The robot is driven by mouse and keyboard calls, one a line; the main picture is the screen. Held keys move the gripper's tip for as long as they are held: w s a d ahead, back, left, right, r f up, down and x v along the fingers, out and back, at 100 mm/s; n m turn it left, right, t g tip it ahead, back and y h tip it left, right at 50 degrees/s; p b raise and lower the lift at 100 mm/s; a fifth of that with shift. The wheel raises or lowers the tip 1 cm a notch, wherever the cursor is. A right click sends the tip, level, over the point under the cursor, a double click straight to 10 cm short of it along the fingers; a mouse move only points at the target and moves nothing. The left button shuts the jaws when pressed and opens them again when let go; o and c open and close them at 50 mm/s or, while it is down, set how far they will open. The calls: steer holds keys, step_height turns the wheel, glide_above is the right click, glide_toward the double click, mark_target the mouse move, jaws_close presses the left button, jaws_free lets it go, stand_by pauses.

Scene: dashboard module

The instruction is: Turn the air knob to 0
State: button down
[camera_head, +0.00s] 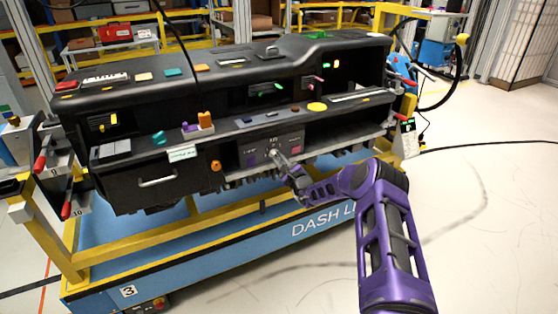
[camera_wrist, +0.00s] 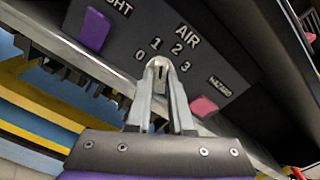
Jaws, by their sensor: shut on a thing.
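The air knob (camera_wrist: 158,66) is a small grey knob on the dark control panel (camera_wrist: 217,72), below the label "AIR" and beside the numbers 0, 1, 2 and 3. My gripper (camera_wrist: 160,88) is shut on the knob, with one finger on each side. The fingers hide most of the knob, so I cannot tell which number it points to. In the head view my gripper (camera_head: 278,158) reaches the panel (camera_head: 258,148) at the middle front of the dashboard (camera_head: 220,90).
A purple switch (camera_wrist: 95,29) sits left of the knob under a partly visible label. A pink switch (camera_wrist: 204,106) sits to the right near "HAZARD". A grey ledge (camera_wrist: 65,45) runs along the panel's lower edge. The yellow frame (camera_head: 190,235) stands below the dashboard.

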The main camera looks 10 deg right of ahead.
steer(key=n+b, duration=0.1)
steer(key=n, duration=0.3)
steer(key=n+b, duration=0.1)
steer(key=n, duration=0.1)
steer(key=shift+f+b, duration=0.25)
steer(key=shift+b, duration=0.05)
steer(key=n+b, duration=0.3)
steer(key=n, duration=0.2)
steer(key=shift+b, duration=0.3)
steer(key=shift+r+n, duration=0.1)
steer(key=shift+n, duration=0.2)
steer(key=c, duration=0.8)
jaws_free()
steer(key=shift+s, duration=0.1)
steer(key=p+v, duration=0.1)
steer(key=v, duration=1.6)
steer(key=shift+s, duration=0.15)
steer(key=shift+r, duration=0.1)
